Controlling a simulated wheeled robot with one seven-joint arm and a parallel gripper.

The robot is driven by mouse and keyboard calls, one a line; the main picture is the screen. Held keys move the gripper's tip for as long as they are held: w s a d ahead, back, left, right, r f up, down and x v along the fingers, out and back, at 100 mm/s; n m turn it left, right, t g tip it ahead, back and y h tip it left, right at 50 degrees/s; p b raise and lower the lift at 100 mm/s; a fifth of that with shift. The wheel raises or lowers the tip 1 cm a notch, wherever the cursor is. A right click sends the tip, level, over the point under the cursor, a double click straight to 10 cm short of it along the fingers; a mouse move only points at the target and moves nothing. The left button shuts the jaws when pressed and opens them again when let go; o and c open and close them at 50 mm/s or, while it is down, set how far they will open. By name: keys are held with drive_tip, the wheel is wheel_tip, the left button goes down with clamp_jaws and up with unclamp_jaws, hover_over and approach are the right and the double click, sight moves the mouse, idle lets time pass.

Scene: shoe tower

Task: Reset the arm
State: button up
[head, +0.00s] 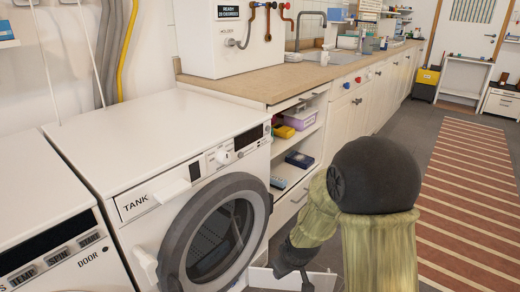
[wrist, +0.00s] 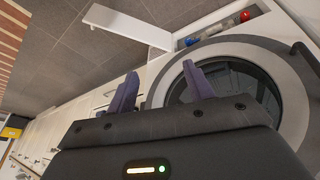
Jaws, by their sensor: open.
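My arm rises at the lower right of the head view and bends down in front of the washing machine labelled TANK (head: 150,160). My gripper (head: 292,262) is low beside the machine's round door (head: 218,235), partly cut off by the bottom edge. In the wrist view my gripper (wrist: 160,78) has its two purple-grey fingers spread apart with nothing between them. The round door also shows behind the right finger in the wrist view (wrist: 285,90). Whether the gripper touches the machine cannot be told.
A white flap (wrist: 125,24) stands open near the machine's foot, beside a recess with a red knob (wrist: 245,16). Open shelves (head: 296,150) and a long counter (head: 290,82) run behind my arm. The striped rug (head: 470,190) at right is clear.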

drive_tip(key=s+d+r+m+g+h+p, duration=0.15)
drive_tip(key=s+d+r+m+p, duration=0.55)
drive_tip(key=s+r, duration=0.7)
wheel_tip(320, 180, up, 37)
drive_tip(key=d+p, duration=0.1)
drive_tip(key=p, duration=3.4)
drive_tip(key=shift+n, duration=0.4)
drive_tip(key=shift+f+y, duration=0.1)
drive_tip(key=shift+y, duration=0.15)
drive_tip(key=c, duration=0.3)
drive_tip(key=shift+w, duration=0.1)
drive_tip(key=shift+c, duration=0.2)
drive_tip(key=shift+w, duration=0.1)
